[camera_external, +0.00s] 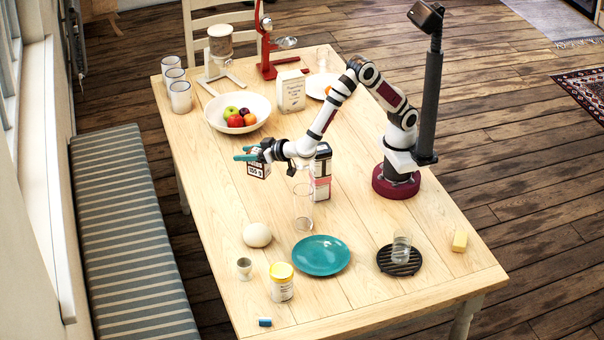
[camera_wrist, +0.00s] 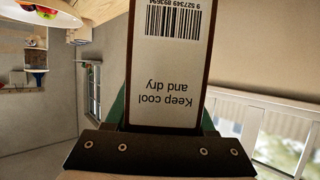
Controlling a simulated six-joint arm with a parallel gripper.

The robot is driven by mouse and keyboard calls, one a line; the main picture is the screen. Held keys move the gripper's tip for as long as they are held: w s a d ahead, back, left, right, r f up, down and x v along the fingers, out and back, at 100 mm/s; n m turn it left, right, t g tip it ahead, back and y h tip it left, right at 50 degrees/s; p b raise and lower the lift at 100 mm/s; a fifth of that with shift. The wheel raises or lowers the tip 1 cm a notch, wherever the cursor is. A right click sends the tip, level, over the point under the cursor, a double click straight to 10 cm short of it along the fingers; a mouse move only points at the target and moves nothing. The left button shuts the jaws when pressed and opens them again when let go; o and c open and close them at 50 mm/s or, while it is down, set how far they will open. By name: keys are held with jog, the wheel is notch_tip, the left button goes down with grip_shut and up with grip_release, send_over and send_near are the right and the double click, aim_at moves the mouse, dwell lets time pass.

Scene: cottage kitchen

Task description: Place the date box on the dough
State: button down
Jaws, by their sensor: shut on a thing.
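My gripper (camera_external: 247,157) is shut on a small box, the date box (camera_external: 259,170), which shows a "150 g" marking. It holds the box above the left part of the table. In the wrist view the box (camera_wrist: 168,60) fills the middle, with a barcode and the words "Keep cool and dry" upside down, between the green fingers. The dough (camera_external: 257,235) is a pale round lump on the table, nearer the camera than my gripper and apart from it. The dough does not show in the wrist view.
A teal plate (camera_external: 321,255), a clear glass (camera_external: 303,208), an egg cup (camera_external: 244,269) and a yellow-lidded jar (camera_external: 281,283) stand around the dough. A tall carton (camera_external: 322,176) is beside my arm. A fruit bowl (camera_external: 226,121) stands behind the box. Table left of the dough is clear.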

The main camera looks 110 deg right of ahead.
jog(key=w+a+f, duration=0.4)
jog(key=a+f, duration=0.6)
jog(key=a, duration=0.1)
jog(key=shift+w+a+f, duration=0.35)
jog(key=shift+w+f, duration=0.05)
jog(key=shift+f, duration=0.1)
jog(key=shift+c, duration=1.2)
grip_release()
